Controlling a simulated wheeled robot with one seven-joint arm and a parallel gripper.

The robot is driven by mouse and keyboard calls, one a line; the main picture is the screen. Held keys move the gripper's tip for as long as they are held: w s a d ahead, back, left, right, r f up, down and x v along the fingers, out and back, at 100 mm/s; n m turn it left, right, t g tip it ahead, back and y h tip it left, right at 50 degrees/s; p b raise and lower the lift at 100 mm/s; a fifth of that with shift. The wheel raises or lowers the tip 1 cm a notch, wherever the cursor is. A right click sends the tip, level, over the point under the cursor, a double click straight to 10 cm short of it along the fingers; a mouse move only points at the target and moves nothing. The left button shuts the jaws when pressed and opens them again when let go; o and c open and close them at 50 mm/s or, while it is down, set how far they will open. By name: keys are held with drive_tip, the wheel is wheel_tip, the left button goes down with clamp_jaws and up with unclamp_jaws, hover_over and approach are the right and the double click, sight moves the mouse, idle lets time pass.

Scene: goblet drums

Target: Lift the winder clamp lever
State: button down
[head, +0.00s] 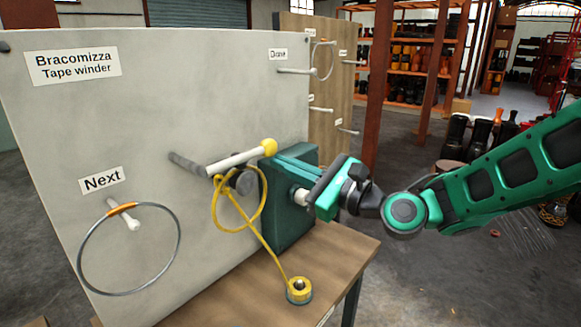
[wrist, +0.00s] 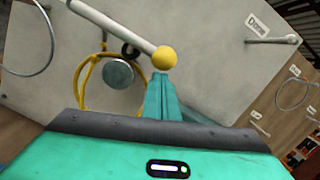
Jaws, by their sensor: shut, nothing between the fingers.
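The clamp lever is a white rod (head: 236,161) with a yellow ball knob (head: 269,147), on a dark grey pivot bar at the pale panel. It slopes slightly up to the right in the head view. In the wrist view the rod (wrist: 115,28) runs from the top left down to the ball (wrist: 165,57). My gripper (head: 274,163) is shut and empty. Its teal fingertips (wrist: 160,78) are just below the ball in both views, very close; I cannot tell whether they touch it.
A yellow cord (head: 228,229) loops near a grey round knob (head: 243,181) and runs to a brass weight (head: 299,290) on the wooden table (head: 343,250). A dark green box (head: 288,232) stands behind my gripper. A wire ring (head: 80,262) hangs on the "Next" peg; the "Done" peg (head: 296,71) is bare.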

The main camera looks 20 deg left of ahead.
drive_tip(key=s+a+r+n+g, duration=0.1)
drive_tip(key=s+r+n, duration=0.1)
drive_tip(key=r+n, duration=0.4)
drive_tip(key=s+a+r+n, duration=0.1)
drive_tip(key=s+r+n, duration=0.2)
drive_tip(key=r+n, duration=0.4)
drive_tip(key=shift+s+a+r+g, duration=0.15)
drive_tip(key=shift+s+r+g, duration=0.2)
drive_tip(key=shift+r, duration=1.5)
drive_tip(key=shift+s+a+r, duration=0.1)
drive_tip(key=shift+s+r, duration=0.05)
drive_tip(key=w+d+f, duration=0.1)
drive_tip(key=d, duration=1.1)
drive_tip(key=shift+w+f+h, duration=0.15)
drive_tip(key=shift+w+h, duration=0.15)
drive_tip(key=shift+w, duration=0.1)
